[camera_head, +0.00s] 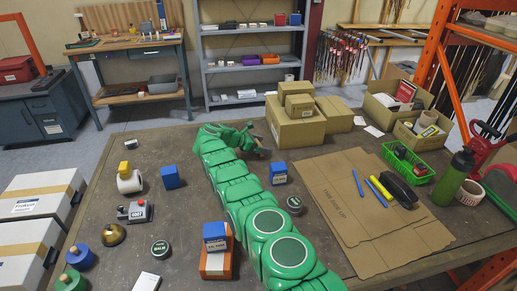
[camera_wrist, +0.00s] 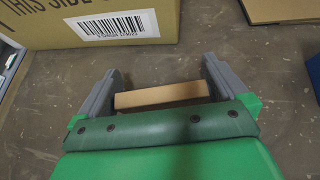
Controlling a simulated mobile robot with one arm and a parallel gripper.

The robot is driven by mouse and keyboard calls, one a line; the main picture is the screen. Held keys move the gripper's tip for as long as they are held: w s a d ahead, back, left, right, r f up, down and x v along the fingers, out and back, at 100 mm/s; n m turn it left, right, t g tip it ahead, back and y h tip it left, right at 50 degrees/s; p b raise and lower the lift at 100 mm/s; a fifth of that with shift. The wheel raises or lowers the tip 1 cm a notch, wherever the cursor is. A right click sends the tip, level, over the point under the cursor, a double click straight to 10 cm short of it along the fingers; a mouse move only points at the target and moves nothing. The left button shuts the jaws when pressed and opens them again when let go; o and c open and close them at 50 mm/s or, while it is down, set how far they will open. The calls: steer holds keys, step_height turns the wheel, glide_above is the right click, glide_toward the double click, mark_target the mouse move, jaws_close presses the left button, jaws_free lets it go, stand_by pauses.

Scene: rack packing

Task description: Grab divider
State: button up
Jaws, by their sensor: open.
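My gripper (camera_wrist: 163,68) is open, with one grey finger on each side of a tan cardboard-like strip in the wrist view. This strip (camera_wrist: 162,94) looks like the divider. It lies across the gap, close to the green palm, and its near side is hidden by the palm. I cannot tell whether the fingers touch it. In the head view my gripper (camera_head: 260,141) is low over the table, just left of the stacked cardboard boxes; the strip cannot be made out there.
A large cardboard box (camera_wrist: 100,27) with a barcode label stands just beyond the left finger. In the head view, a blue-and-white box (camera_head: 278,173) stands right of my arm, and flat cardboard (camera_head: 330,205) covers the right. A blue box (camera_head: 171,177) stands left, with bare table around it.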

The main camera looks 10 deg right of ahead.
steer(key=c, duration=0.7)
